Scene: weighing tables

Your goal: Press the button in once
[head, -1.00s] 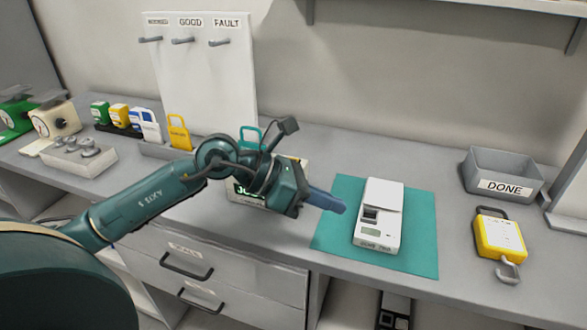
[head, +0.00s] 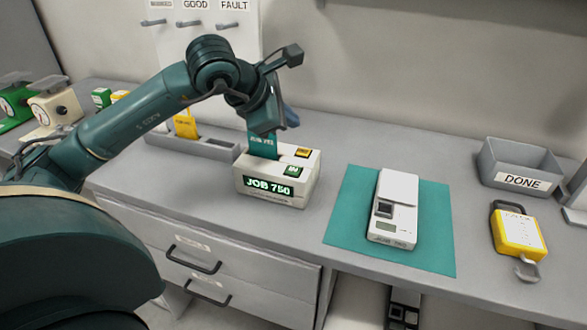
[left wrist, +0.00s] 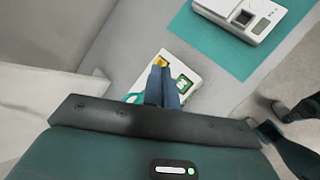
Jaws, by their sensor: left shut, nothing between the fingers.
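A white box with a lit "JOB 750" display (head: 268,187) stands on the bench, left of the teal mat. Its top carries a yellow button (head: 302,153) and a green button (head: 292,170). My right gripper is not in view.
A teal tag (head: 262,146) stands at the box's back left. A white scale (head: 394,210) sits on the teal mat (head: 346,216). A grey DONE bin (head: 520,182) and a yellow tagged padlock-like item (head: 518,232) are at right. A hook board (head: 205,35) stands behind my arm.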

